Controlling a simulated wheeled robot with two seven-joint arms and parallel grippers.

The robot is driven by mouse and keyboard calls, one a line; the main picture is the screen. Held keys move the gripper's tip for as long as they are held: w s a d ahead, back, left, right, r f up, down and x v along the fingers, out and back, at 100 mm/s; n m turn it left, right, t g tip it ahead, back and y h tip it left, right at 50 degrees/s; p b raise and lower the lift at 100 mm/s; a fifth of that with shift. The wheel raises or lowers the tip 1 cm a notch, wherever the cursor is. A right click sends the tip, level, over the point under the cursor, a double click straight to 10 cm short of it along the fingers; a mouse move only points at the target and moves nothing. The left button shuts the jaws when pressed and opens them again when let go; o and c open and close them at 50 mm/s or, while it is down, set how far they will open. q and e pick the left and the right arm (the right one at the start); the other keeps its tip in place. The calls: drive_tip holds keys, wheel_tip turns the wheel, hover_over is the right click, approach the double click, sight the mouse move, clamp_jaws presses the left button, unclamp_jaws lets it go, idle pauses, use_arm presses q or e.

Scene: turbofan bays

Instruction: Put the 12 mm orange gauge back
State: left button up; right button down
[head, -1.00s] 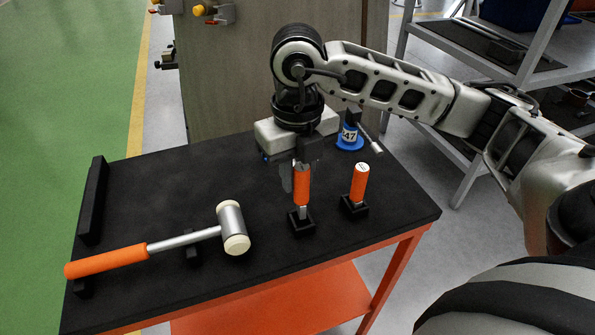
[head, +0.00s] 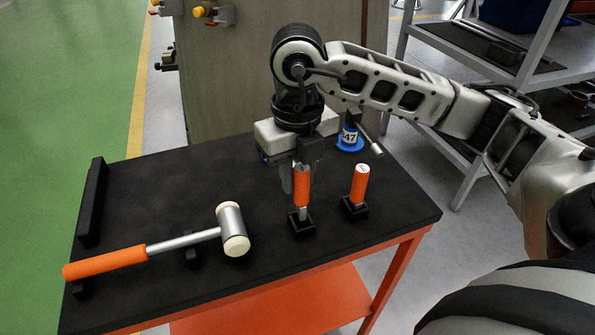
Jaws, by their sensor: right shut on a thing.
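An orange gauge (head: 301,188) stands upright with its lower metal end at a small black holder (head: 302,226) on the black tabletop. My right gripper (head: 302,172) points down and is shut on the top of this gauge. A second orange gauge (head: 359,183) stands in another black holder (head: 354,208) just to the right, apart from the gripper. The size markings are too small to read, so I cannot tell which is 12 mm. My left gripper is not in view.
A mallet (head: 233,229) with an orange handle lies at the left of the table (head: 150,190). A black bar (head: 93,200) lines the left edge. A grey shelf (head: 480,45) stands behind right.

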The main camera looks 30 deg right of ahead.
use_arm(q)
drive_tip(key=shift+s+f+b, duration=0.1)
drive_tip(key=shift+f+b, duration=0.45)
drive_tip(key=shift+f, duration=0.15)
use_arm(e)
drive_tip(key=shift+f, duration=0.6)
use_arm(q)
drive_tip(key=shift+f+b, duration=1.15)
drive_tip(key=shift+b, duration=0.15)
use_arm(e)
drive_tip(key=shift+f, duration=1.35)
drive_tip(key=c, duration=1.1)
unclamp_jaws()
drive_tip(key=shift+c, duration=0.2)
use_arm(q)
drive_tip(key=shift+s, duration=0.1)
use_arm(e)
drive_tip(key=shift+r, duration=0.1)
use_arm(q)
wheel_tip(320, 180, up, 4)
drive_tip(key=p, duration=0.3)
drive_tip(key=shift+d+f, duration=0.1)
use_arm(e)
wheel_tip(320, 180, up, 16)
